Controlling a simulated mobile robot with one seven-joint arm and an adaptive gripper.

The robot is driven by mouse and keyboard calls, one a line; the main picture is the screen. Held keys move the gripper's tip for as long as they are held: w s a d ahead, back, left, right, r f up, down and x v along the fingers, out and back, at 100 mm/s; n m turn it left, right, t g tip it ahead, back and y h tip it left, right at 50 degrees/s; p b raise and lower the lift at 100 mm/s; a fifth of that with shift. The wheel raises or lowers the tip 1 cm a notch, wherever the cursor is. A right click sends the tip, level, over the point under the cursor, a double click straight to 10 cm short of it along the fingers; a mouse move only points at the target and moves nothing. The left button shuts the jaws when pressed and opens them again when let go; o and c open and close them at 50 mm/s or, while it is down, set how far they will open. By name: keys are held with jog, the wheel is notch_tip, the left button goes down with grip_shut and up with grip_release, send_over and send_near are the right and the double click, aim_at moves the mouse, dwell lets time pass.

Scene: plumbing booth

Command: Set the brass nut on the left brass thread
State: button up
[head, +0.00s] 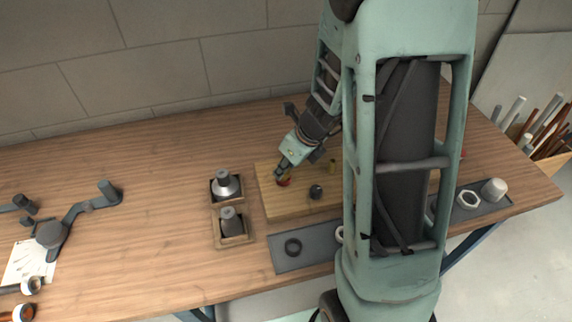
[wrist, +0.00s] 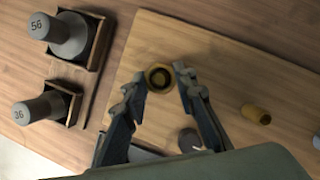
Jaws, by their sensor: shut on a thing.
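My gripper (wrist: 159,82) is shut on the brass nut (wrist: 150,73), a round ring with a dark middle between the fingertips in the wrist view. In the head view, my gripper (head: 281,175) reaches down to the left part of the wooden board (head: 284,209). The left brass thread is not clearly distinguishable under the nut. I cannot tell whether the nut touches it or is around it. Another brass thread (wrist: 256,115) stands bare to the right on the board; it also shows in the head view (head: 332,167).
A dark fitting (head: 316,191) stands on the board near my gripper. Two grey sockets (head: 227,186) (head: 232,221) stand in wooden holders left of the board. My arm hides the board's right part.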

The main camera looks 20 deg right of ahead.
dwell(0.3)
jog(key=o, duration=1.2)
jog(key=shift+o, duration=0.5)
jog(key=o, duration=0.8)
jog(key=shift+c, duration=0.2)
notch_tip(320, 180, up, 5)
jog(key=p, duration=0.5)
jog(key=shift+r, duration=0.1)
